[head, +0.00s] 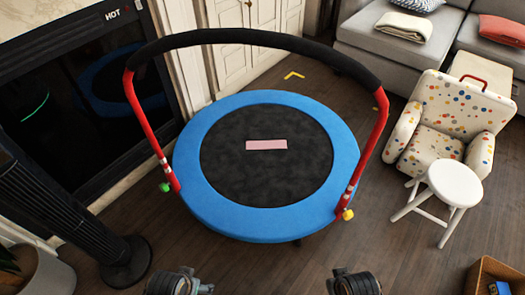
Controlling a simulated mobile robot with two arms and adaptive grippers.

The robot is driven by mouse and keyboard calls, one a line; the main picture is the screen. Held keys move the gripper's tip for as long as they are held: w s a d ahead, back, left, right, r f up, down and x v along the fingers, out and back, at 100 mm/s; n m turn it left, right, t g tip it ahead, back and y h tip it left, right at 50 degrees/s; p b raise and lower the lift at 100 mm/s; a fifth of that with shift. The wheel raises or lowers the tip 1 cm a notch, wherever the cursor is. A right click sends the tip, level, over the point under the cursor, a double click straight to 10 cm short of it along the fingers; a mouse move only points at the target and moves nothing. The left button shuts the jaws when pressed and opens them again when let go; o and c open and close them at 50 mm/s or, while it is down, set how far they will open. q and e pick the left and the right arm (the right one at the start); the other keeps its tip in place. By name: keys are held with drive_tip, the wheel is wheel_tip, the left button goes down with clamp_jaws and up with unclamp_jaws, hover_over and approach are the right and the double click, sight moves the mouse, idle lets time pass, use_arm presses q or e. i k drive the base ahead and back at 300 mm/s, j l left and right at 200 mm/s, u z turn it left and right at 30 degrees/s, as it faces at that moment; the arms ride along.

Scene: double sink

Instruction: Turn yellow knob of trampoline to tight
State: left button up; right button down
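The trampoline (200,170) stands on the floor in the middle of the head view, with a blue rim, a black mat and a pink label. A red frame with a black padded handlebar (245,37) arches over it. The yellow knob (347,214) is low on the handlebar's right leg. A green knob (165,187) is low on the left leg. At the bottom edge, dark end parts of my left arm (178,283) and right arm (355,283) show, both apart from the trampoline and nearer me than the yellow knob. Their fingers cannot be made out.
A white stool (455,183) and a dotted armchair (445,125) stand at right. A wooden box (495,272) is at the lower right. A black tower fan (75,220) stands at left by the fireplace. The floor between my arms and the trampoline is clear.

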sight(348, 215)
drive_tip(key=z, duration=1.05)
